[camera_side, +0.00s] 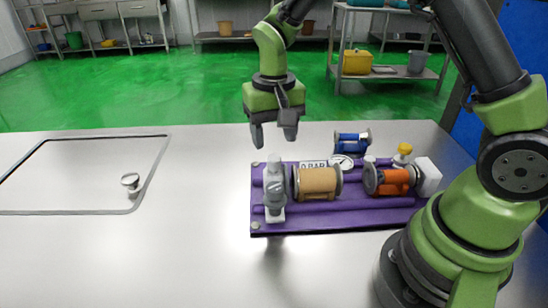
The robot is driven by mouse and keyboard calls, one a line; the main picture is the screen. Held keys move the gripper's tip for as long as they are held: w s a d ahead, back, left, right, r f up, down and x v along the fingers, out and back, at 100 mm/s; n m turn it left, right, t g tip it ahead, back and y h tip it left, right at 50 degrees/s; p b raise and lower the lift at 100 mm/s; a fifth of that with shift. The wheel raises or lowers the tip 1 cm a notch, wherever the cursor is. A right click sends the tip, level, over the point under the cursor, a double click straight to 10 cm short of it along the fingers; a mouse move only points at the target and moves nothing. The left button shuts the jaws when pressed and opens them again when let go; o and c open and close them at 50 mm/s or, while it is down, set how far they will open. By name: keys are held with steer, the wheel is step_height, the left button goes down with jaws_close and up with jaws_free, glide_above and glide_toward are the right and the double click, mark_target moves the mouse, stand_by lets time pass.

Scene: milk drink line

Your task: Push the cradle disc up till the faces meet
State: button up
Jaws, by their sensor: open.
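A purple base board (345,219) lies on the steel table and carries a row of parts. A grey valve-like fitting (274,190) stands at its left. A tan cylinder (318,181) lies between two grey end discs (296,184) beside it. An orange cylinder (394,181) with a dark disc (371,178) lies to the right, with a visible gap to the tan cylinder. I cannot tell for sure which disc is the cradle disc. My gripper (273,138) is open and empty, pointing down above the grey fitting, apart from everything.
A white block (427,176) and a yellow knob (404,149) are at the board's right end. A sign reading "0 BAR" (313,164) and a round gauge (342,161) stand behind. A blue spool (351,142) lies beyond the board.

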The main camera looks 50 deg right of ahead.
mark_target(274, 157)
step_height(274, 157, down, 6)
steer(key=shift+r, duration=0.1)
